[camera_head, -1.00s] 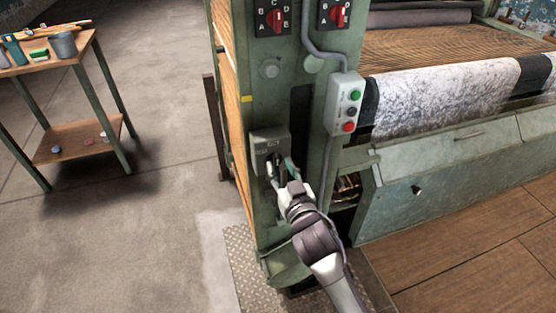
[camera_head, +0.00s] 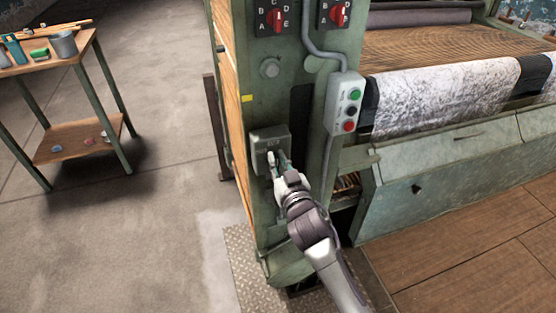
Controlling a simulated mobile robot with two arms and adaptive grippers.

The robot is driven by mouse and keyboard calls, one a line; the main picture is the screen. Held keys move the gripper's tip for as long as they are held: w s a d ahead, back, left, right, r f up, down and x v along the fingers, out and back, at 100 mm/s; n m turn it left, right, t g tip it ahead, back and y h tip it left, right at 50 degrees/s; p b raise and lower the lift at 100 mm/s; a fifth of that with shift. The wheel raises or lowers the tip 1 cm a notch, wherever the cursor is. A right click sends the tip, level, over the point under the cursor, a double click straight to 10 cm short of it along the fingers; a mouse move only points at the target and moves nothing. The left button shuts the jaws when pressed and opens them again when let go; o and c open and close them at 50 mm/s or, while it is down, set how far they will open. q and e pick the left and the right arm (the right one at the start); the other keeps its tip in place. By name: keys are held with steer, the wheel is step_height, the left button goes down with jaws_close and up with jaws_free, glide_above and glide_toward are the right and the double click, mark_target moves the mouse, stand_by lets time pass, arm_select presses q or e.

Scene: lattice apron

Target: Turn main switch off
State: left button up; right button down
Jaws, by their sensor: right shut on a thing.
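The main switch is a grey-green box (camera_head: 269,139) on the front of the green machine column, below the rotary knobs. My right gripper (camera_head: 277,163) is at the lower front of this box, with its fingers shut on the switch's handle. The fingers and wrist hide most of the handle, so its exact position is hard to tell. My left gripper is not in view.
Two red rotary knobs (camera_head: 277,20) sit above. Open concrete floor (camera_head: 150,215) lies between.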

mark_target(264, 161)
steer(key=shift+a, duration=0.1)
steer(key=n, duration=0.3)
steer(key=a+n, duration=0.1)
steer(key=n, duration=0.3)
steer(key=f+n+p, duration=0.1)
steer(key=n, duration=0.2)
steer(key=shift+s+a, duration=0.35)
steer(key=shift+a, duration=0.05)
steer(key=n, duration=0.3)
steer(key=shift+a+f+n, duration=0.2)
steer(key=shift+f+n, duration=0.4)
steer(key=shift+n, duration=0.8)
steer(key=shift+f+n, duration=0.2)
steer(key=shift+n, duration=0.8)
steer(key=c, duration=1.2)
jaws_free()
steer(key=shift+f, duration=0.1)
